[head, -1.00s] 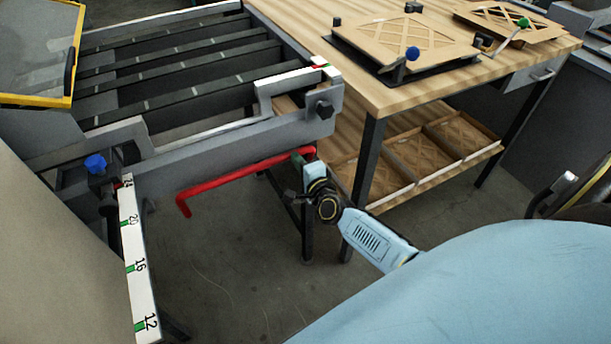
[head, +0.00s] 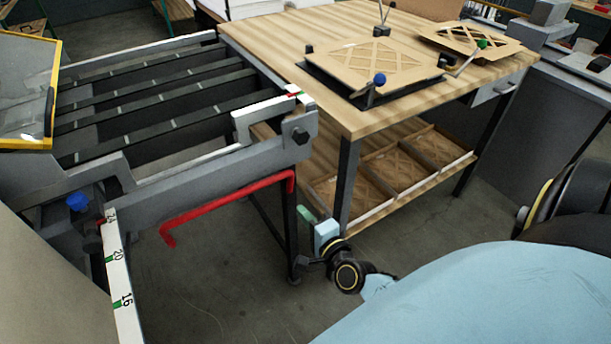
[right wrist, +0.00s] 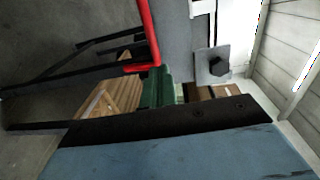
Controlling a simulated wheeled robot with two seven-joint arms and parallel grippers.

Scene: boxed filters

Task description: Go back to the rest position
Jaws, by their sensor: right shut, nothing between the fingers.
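My right gripper (head: 306,214) is low in the middle of the head view, beside the near-left leg of the wooden table and just below the right end of a red bar (head: 225,203). Its green fingertips are together with nothing between them. In the right wrist view the green fingers (right wrist: 156,88) show next to the red bar's end; whether they touch it I cannot tell. My left gripper is not in view.
A grey roller-type frame (head: 215,165) stands at left, with a numbered ruler (head: 119,285) below. The wooden table (head: 400,110) carries cardboard-framed filters (head: 375,65); more filters (head: 390,165) lie on its lower shelf. Open floor (head: 230,285) lies below the red bar.

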